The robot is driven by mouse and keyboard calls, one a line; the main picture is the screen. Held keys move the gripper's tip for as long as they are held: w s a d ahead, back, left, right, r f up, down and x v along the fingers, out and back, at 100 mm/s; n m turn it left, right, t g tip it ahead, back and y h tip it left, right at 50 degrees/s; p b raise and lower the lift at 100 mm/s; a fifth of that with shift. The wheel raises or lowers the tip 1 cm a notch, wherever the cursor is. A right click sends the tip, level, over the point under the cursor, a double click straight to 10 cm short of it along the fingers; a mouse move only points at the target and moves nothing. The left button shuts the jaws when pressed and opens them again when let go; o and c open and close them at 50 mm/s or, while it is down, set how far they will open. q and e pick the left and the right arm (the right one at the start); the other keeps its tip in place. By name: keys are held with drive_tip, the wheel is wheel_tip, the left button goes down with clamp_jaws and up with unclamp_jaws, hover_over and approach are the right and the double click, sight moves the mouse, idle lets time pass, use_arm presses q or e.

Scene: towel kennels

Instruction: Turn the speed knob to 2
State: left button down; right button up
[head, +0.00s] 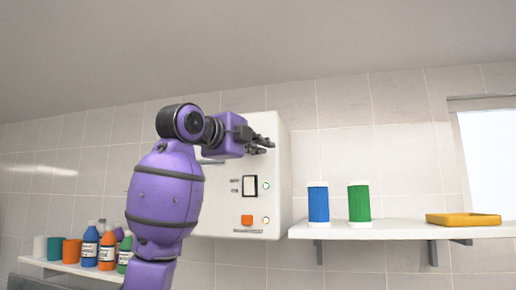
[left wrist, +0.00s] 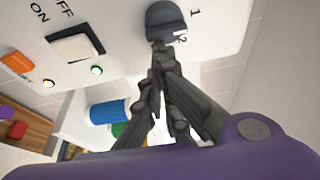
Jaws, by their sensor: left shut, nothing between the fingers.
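The white control box (head: 282,170) hangs on the tiled wall. The dark speed knob (left wrist: 166,22) shows at the top of the left wrist view, with the printed marks 1 and 2 beside it; I cannot tell exactly where it points. In the head view the knob is hidden behind my gripper. My left gripper (head: 266,144) is in front of the box's upper part. In the left wrist view my left gripper (left wrist: 160,48) is shut and empty, its tips at the knob's edge; I cannot tell whether they touch. My right gripper is not in view.
Below on the box are a rocker switch (head: 250,185) marked ON and OFF, an orange button (head: 247,220) and small lights. A shelf (head: 390,229) at right holds a blue roll (head: 318,204), a green roll (head: 359,203) and a yellow tray (head: 463,219). Bottles (head: 90,246) stand lower left.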

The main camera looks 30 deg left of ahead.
use_arm(q)
drive_tip(key=shift+a+f+m, duration=0.1)
drive_tip(key=shift+f+m, duration=0.1)
drive_tip(key=shift+m, duration=0.2)
drive_tip(key=shift+a+f+m+g, duration=0.2)
drive_tip(key=shift+m+g, duration=0.3)
drive_tip(key=shift+m, duration=0.3)
drive_tip(key=m, duration=0.2)
drive_tip(key=a+f+m+g+y, duration=0.1)
drive_tip(key=m, duration=0.1)
drive_tip(key=a+m+g+y, duration=0.1)
drive_tip(key=m, duration=0.1)
drive_tip(key=shift+s+a+f, duration=0.2)
drive_tip(key=shift+s+f, duration=0.1)
drive_tip(key=shift+s, duration=0.05)
idle(0.4)
drive_tip(key=shift+a, duration=0.15)
idle(0.7)
